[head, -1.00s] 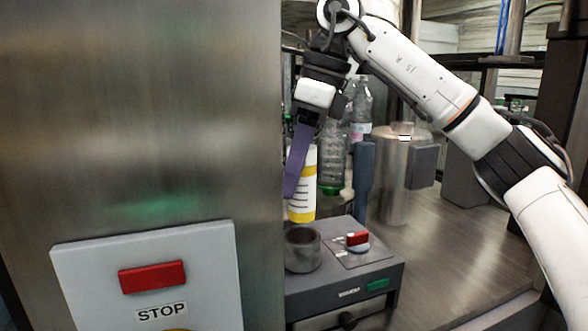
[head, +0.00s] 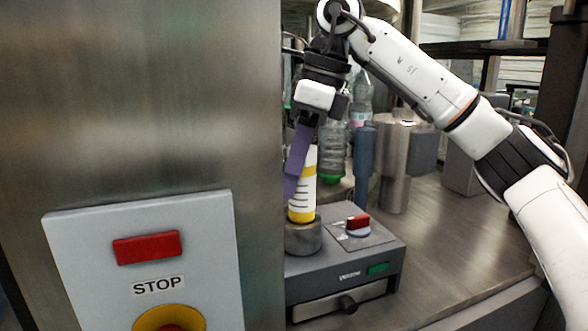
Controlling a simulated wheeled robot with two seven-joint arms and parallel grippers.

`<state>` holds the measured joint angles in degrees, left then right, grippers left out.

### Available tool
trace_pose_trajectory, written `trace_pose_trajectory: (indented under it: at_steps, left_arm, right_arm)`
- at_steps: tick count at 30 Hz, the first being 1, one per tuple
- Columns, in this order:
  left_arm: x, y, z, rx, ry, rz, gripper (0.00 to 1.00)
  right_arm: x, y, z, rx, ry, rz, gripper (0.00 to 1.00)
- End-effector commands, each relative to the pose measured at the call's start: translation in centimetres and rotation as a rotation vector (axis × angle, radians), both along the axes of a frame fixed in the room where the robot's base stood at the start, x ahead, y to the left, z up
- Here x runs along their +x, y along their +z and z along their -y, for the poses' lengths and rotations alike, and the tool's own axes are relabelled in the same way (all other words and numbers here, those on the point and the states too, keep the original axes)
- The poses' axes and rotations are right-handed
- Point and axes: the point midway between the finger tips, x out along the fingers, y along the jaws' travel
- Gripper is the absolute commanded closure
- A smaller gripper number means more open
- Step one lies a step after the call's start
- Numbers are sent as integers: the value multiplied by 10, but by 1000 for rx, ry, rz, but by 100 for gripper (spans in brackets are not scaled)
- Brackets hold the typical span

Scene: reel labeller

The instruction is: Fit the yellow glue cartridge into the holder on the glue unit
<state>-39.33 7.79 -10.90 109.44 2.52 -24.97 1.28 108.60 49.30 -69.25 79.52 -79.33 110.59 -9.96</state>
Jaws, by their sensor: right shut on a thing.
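The yellow and white glue cartridge (head: 303,200) is upright, with dark marks on its white label. My right gripper (head: 298,165), with purple fingers, is shut on it from above. The cartridge's lower end is at the mouth of the round grey holder (head: 303,238) on the glue unit (head: 340,264). Its bottom edge is hidden by the holder's rim, so I cannot tell how deep it sits. My left gripper is not in view.
A red switch (head: 358,223) is beside the holder. Clear bottles (head: 335,152) and a metal cylinder (head: 394,170) stand behind. The table (head: 440,240) at right is bare.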

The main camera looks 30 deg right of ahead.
Motion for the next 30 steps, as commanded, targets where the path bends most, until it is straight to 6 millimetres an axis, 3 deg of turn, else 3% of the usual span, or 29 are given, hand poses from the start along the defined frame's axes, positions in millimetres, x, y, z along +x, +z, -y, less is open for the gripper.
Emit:
trace_pose_trajectory:
  at_steps: [30]
  left_arm:
    - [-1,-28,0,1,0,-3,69]
  right_arm:
    - [0,-42,0,1,0,1,94]
